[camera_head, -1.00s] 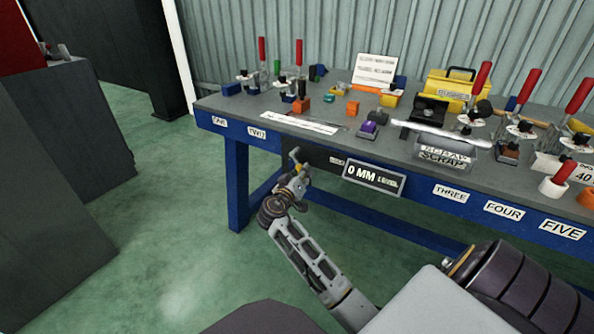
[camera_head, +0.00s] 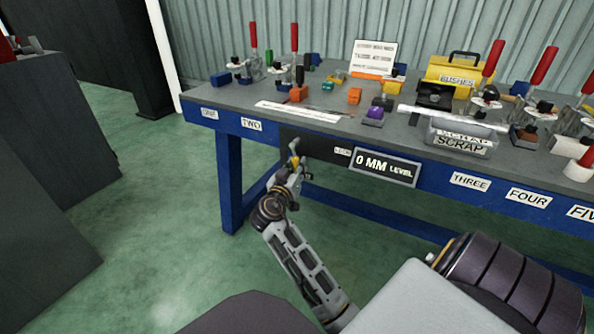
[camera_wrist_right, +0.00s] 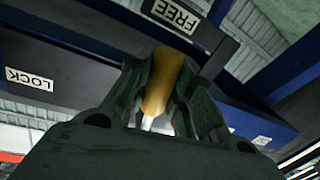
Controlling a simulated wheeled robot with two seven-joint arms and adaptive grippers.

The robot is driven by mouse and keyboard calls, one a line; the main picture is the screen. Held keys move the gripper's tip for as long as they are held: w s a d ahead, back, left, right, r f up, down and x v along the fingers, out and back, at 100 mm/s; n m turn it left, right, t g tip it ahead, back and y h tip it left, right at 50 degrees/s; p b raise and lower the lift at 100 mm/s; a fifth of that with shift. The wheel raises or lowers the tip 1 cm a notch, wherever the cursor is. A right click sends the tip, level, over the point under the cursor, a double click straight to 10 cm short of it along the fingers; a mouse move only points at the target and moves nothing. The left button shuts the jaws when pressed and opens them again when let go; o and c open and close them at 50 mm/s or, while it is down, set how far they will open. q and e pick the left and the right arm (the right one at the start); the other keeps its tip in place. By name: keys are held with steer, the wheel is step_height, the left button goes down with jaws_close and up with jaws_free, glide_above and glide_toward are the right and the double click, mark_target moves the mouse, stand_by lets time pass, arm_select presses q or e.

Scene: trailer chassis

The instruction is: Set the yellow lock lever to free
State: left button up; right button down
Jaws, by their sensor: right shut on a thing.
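The yellow lock lever (camera_wrist_right: 163,82) stands between the fingers of my right gripper (camera_wrist_right: 165,95) in the right wrist view, and the gripper is shut on it. In that view the lever is nearer the FREE label (camera_wrist_right: 175,15) than the LOCK label (camera_wrist_right: 30,78). In the head view my right gripper (camera_head: 294,158) is at the bench's front edge, with a little yellow showing at its tip. The LOCK label (camera_head: 343,152) is just right of it there. The lever's base is hidden by the gripper. My left gripper is out of view.
The blue workbench (camera_head: 230,130) carries red-handled clamps, coloured blocks and a SCRAP tray (camera_head: 460,138). A display reading 0 MM LEVEL (camera_head: 386,167) hangs on its front, right of the gripper. Dark cabinets stand at left. The green floor (camera_head: 150,230) is clear.

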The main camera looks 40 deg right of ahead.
steer(key=shift+w+a+f, duration=0.1)
steer(key=shift+a, duration=0.05)
stand_by(0.5)
steer(key=c, duration=1.2)
jaws_free()
steer(key=shift+c, duration=0.2)
steer(key=shift+r, duration=0.2)
steer(key=shift+r, duration=4.85)
steer(key=shift+a, duration=0.1)
